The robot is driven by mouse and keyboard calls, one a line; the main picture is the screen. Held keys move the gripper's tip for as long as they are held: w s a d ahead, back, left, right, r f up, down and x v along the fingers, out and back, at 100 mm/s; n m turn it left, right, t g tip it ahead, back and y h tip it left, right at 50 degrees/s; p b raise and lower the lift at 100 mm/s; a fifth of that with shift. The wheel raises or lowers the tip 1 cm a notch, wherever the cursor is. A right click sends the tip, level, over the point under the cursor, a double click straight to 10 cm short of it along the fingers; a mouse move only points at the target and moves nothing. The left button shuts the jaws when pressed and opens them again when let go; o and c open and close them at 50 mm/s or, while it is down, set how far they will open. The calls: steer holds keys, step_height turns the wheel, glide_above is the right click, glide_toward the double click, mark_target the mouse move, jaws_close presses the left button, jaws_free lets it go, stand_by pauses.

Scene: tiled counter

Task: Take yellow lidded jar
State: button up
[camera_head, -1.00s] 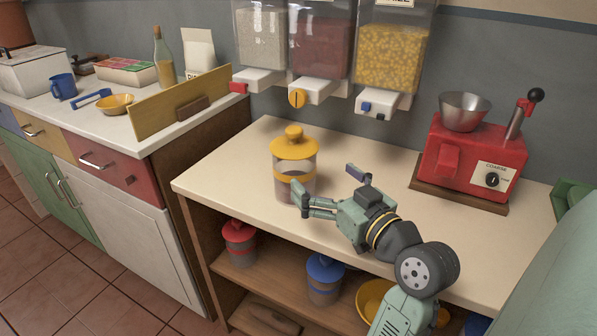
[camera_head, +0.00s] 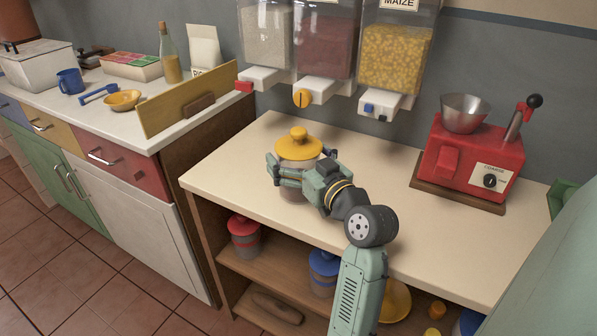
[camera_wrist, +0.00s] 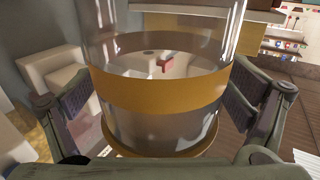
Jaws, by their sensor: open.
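The yellow lidded jar (camera_head: 298,147) stands upright on the pale counter, a clear body with a yellow lid and a yellow band. My gripper (camera_head: 298,172) is open around the jar's middle, with a finger on each side. In the wrist view the jar's clear body and yellow band (camera_wrist: 160,92) fill the space between the fingers of my gripper (camera_wrist: 165,100). A gap shows beside the left finger; the right finger is very close to the wall.
Dispensers (camera_head: 325,45) hang on the wall behind the counter (camera_head: 385,210). A red grinder (camera_head: 470,160) stands to the right. A red-lidded jar (camera_head: 243,236) and a blue-lidded jar (camera_head: 324,270) sit on the shelf below. The counter between the yellow jar and grinder is clear.

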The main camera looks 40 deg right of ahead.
steer(key=c, duration=2)
